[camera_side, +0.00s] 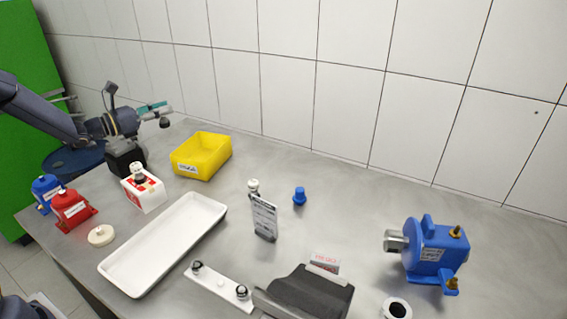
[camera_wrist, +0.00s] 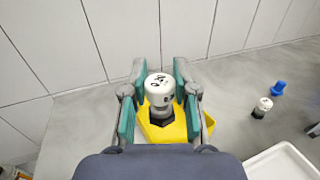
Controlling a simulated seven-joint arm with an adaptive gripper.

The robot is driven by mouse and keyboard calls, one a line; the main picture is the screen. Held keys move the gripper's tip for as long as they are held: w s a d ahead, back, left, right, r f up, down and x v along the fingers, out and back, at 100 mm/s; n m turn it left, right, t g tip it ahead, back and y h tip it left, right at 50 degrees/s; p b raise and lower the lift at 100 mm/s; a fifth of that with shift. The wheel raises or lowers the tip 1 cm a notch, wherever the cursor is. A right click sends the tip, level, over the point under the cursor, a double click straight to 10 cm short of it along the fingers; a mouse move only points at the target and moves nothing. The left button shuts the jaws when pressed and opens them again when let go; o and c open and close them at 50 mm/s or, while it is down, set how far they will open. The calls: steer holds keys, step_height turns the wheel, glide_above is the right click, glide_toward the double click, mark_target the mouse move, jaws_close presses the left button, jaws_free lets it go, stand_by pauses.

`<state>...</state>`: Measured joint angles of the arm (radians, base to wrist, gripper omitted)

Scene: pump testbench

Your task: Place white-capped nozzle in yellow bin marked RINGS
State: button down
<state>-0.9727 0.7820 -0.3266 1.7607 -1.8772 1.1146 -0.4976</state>
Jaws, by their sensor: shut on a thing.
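My gripper (camera_side: 160,110) is at the left in the side view, raised near the wall. In the wrist view its teal-padded fingers (camera_wrist: 160,98) are shut on the white-capped nozzle (camera_wrist: 159,88), whose lower part is dark. Only a dark part of the held nozzle (camera_side: 165,123) shows clearly in the side view. The yellow bin (camera_side: 203,152) stands on the table, lower and to the right of the gripper; its front label is too small to read. In the wrist view the bin (camera_wrist: 160,132) shows behind and below the nozzle, partly hidden by it and the fingers.
A red-and-white box (camera_side: 143,192) stands in front of the bin, with a white tray (camera_side: 165,243) nearby. Another white-capped piece (camera_side: 253,187) stands behind a sign holder (camera_side: 264,217), near a blue piece (camera_side: 299,196). A blue pump (camera_side: 432,250) is at the right.

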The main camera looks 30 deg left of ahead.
steer(key=w+f, duration=0.1)
steer(key=f, duration=0.1)
steer(key=w+a+f, duration=0.1)
steer(key=w+f, duration=0.3)
steer(key=shift+w+a+f, duration=0.15)
steer(key=shift+w+a, duration=0.1)
steer(key=shift+a, duration=0.15)
steer(key=shift+f, duration=1.5)
steer(key=shift+f, duration=0.2)
steer(key=c, duration=0.9)
jaws_free()
steer(key=shift+r, duration=0.15)
